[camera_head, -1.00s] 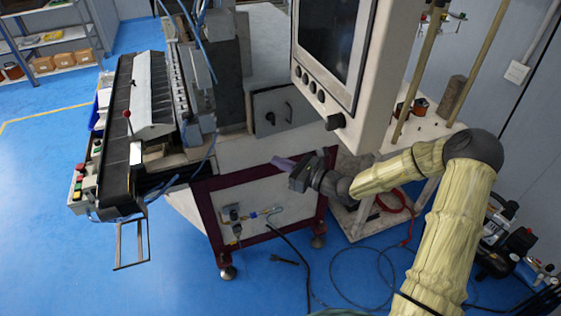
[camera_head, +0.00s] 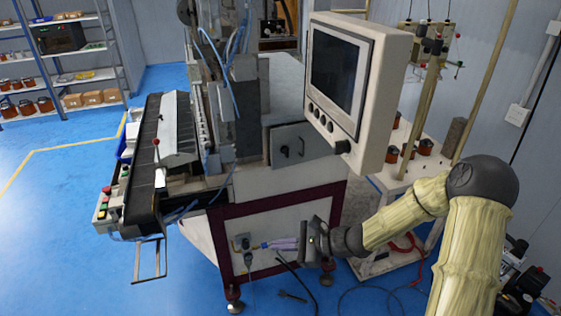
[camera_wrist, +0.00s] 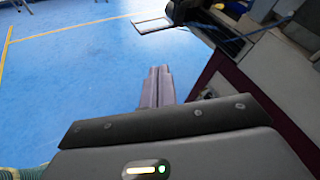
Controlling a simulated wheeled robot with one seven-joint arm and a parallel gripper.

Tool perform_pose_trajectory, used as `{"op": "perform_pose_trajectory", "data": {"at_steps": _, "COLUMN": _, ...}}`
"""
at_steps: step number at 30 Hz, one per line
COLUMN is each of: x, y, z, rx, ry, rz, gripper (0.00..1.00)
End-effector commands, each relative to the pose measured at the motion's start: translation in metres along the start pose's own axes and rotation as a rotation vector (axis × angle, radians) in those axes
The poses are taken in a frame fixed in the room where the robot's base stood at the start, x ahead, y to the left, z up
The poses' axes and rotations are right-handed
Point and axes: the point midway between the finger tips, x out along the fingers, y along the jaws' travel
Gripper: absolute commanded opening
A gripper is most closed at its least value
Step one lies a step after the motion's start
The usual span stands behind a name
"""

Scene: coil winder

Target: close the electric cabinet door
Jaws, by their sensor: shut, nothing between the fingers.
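The electric cabinet door (camera_head: 291,146) is a small grey panel with a black handle on the machine's front, left of and below the monitor. A dark gap shows along its left and upper edge, so it looks slightly ajar; how far I cannot tell. My gripper (camera_head: 270,244) is below the door, in front of the machine's lower panel, with its fingers pointing left. The fingers are together and empty. In the wrist view the shut fingers (camera_wrist: 157,75) point over bare blue floor, and the door is not identifiable there.
The monitor box (camera_head: 357,85) overhangs on the right of the door. A conveyor (camera_head: 145,140) runs along the machine's left side. A white table (camera_head: 400,175) with reels stands to the right. Cables (camera_head: 365,290) lie on the floor. Blue floor at left is clear.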

Motion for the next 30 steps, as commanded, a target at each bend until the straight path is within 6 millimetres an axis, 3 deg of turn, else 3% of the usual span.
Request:
{"op": "perform_pose_trajectory", "data": {"at_steps": 8, "x": -0.014, "y": 0.043, "z": -0.002, "rx": -0.197, "ry": 0.144, "rz": 0.196, "gripper": 0.00}}
{"op": "perform_pose_trajectory", "data": {"at_steps": 14, "x": -0.044, "y": 0.078, "z": -0.007, "rx": -0.417, "ry": 0.302, "rz": 0.395, "gripper": 0.00}}
{"op": "perform_pose_trajectory", "data": {"at_steps": 21, "x": -0.115, "y": 0.109, "z": -0.008, "rx": -0.805, "ry": 0.561, "rz": 0.693, "gripper": 0.00}}
{"op": "perform_pose_trajectory", "data": {"at_steps": 27, "x": -0.175, "y": 0.114, "z": 0.004, "rx": -1.128, "ry": 0.748, "rz": 0.885, "gripper": 0.00}}
{"op": "perform_pose_trajectory", "data": {"at_steps": 30, "x": -0.197, "y": 0.113, "z": 0.012, "rx": -1.256, "ry": 0.810, "rz": 0.948, "gripper": 0.00}}
